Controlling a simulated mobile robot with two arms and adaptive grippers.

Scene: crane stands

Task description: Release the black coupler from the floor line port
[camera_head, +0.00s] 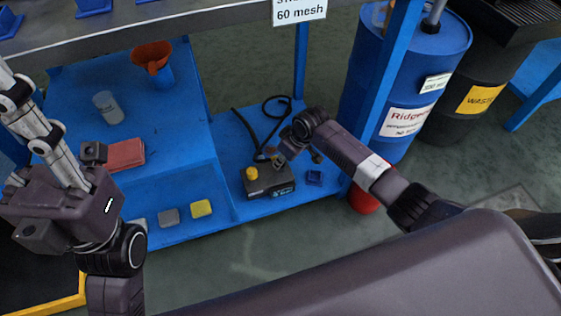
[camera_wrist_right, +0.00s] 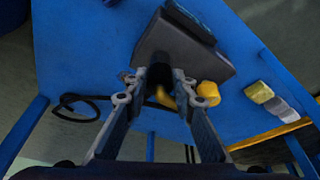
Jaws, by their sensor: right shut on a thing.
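A dark box (camera_head: 268,181) with a yellow knob (camera_head: 251,173) stands on the low blue shelf in the head view. In the right wrist view the box (camera_wrist_right: 187,48) is at the top centre and the yellow knob (camera_wrist_right: 208,92) is right of the fingers. My right gripper (camera_head: 277,158) is at the back of the box. Its fingers (camera_wrist_right: 159,84) are shut on the black coupler (camera_wrist_right: 159,74), against the box's side. The port itself is hidden. My left gripper (camera_head: 28,115) is at the left edge, away from the box; its opening is unclear.
A black hose (camera_head: 262,128) lies looped behind the box. A blue post (camera_head: 395,70) and blue drum (camera_head: 411,75) stand to the right. Yellow (camera_head: 201,208) and grey (camera_head: 168,217) blocks lie left.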

